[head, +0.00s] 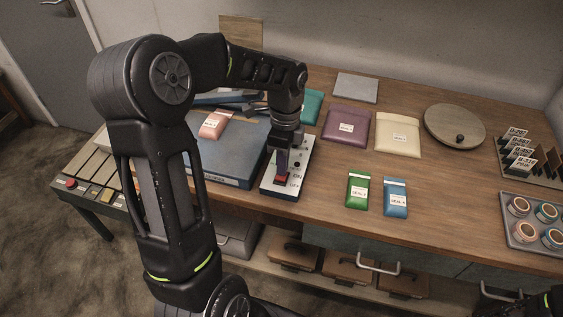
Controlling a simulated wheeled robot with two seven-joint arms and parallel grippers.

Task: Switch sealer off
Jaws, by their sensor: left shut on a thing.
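The sealer (225,160) is a flat blue-grey unit on the bench with a pale control panel (272,189) at its right side. The panel has ON and OFF labels and a red switch (282,180). The red switch shows low on the panel, close to the OFF label. My left gripper (282,172) reaches down from above and is shut on the red switch. The fingers and wrist hide part of the switch and the panel's upper part. A pink pouch (215,124) lies on the sealer, partly beside my arm.
Green (357,192) and blue (395,198) packets lie right of the panel. Purple (346,126) and cream (397,135) pouches and a round turntable (454,125) stand behind. A tray of tape rolls (535,222) is at right. Part of my right arm shows bottom right.

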